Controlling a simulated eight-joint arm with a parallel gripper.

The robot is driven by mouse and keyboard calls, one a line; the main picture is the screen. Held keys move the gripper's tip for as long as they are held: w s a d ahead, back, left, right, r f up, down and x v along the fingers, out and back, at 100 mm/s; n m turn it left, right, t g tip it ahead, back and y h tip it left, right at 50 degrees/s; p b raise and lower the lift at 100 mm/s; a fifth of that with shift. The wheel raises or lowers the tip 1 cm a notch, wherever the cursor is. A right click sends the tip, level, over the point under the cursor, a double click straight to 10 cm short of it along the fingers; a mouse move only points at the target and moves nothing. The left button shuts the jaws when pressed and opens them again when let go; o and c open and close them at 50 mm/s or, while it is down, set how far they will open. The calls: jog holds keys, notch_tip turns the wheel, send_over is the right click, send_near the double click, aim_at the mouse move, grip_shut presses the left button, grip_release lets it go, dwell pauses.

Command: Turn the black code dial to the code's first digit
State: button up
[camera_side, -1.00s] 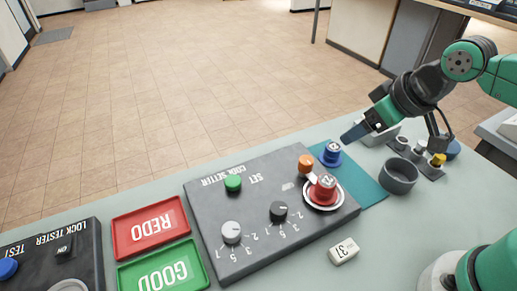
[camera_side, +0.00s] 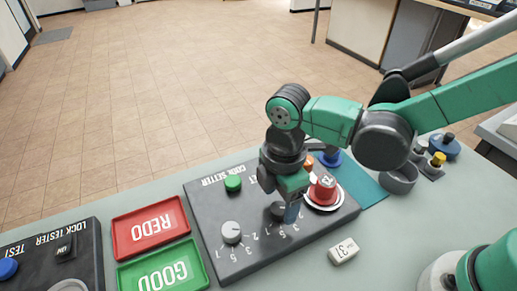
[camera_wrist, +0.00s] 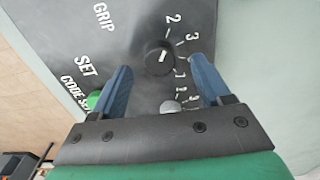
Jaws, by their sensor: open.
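The black code dial (camera_side: 277,211) is on the dark code setter panel (camera_side: 232,258), partly hidden by my gripper in the side view. In the wrist view the black dial (camera_wrist: 157,60) shows a short white pointer mark slanting up and right, toward the 2 and 3 side; I cannot tell the exact digit. My gripper (camera_side: 291,212) is low over the panel at the dial, pointing down. In the wrist view its blue fingers (camera_wrist: 163,72) are apart, with the dial between and just beyond their tips. A white tag (camera_side: 343,251) has two digits resembling 31 or 37.
A grey dial (camera_side: 231,232) and green button (camera_side: 233,183) share the panel. The red REDO tray (camera_side: 150,228) and green GOOD tray (camera_side: 163,268) lie left. A grey cup (camera_side: 399,181) stands right.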

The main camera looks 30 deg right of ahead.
jog(key=shift+f, duration=1)
grip_shut()
jog(key=shift+m, duration=0.4)
jog(key=m, duration=0.3)
jog(key=shift+m, duration=2)
